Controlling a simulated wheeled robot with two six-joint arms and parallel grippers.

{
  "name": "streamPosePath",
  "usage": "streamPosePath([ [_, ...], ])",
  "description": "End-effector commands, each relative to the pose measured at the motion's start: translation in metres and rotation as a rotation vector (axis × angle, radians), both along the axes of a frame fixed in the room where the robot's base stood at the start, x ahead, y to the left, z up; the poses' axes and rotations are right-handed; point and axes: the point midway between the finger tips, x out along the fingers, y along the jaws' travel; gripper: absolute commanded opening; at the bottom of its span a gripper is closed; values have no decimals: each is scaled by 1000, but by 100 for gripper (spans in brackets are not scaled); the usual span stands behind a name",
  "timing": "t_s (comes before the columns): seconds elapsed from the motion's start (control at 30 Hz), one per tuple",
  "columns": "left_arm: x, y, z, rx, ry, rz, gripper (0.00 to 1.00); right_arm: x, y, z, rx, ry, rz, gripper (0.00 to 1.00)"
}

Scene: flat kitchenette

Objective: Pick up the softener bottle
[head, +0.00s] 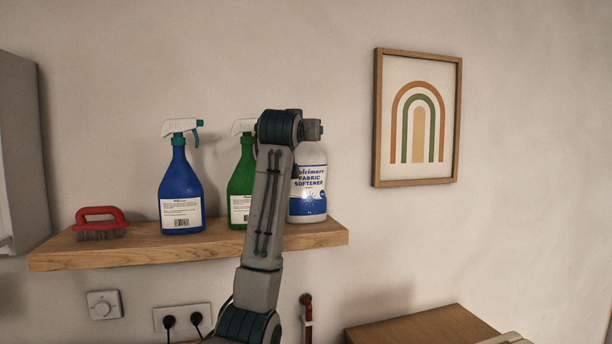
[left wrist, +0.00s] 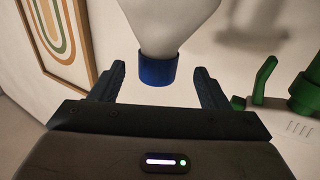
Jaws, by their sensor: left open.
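The softener bottle (head: 308,186) is white with a blue label and stands upright on the wooden shelf, right of the spray bottles. My left arm hides its left side and top in the head view. In the left wrist view the picture is turned over, and the bottle's white body (left wrist: 168,22) narrows down to a blue cap (left wrist: 158,69). My left gripper (left wrist: 159,76) is open, with the cap in line between its fingertips and a gap on each side. In the head view its fingers are hidden behind the arm. My right gripper is not in view.
The shelf (head: 120,250) also holds a green spray bottle (head: 240,185) close left of the softener, a blue spray bottle (head: 181,195) and a red brush (head: 100,222). A framed picture (head: 417,118) hangs on the wall to the right. The shelf's right end is near the softener.

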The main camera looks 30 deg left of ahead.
Motion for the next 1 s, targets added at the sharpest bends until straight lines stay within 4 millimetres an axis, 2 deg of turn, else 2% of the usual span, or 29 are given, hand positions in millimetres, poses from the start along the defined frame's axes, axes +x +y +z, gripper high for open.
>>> streamPosePath([
  [0.33,38,14,3,-1,3,0,69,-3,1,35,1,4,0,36],
  [0.5,48,18,0,0,1,0,69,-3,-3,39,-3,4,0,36],
  [0.7,49,18,-1,0,0,-1,69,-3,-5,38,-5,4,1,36],
  [0.77,49,18,-1,0,0,-1,60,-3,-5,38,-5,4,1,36],
  [1.0,48,18,-1,0,0,-1,12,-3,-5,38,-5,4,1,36],
])
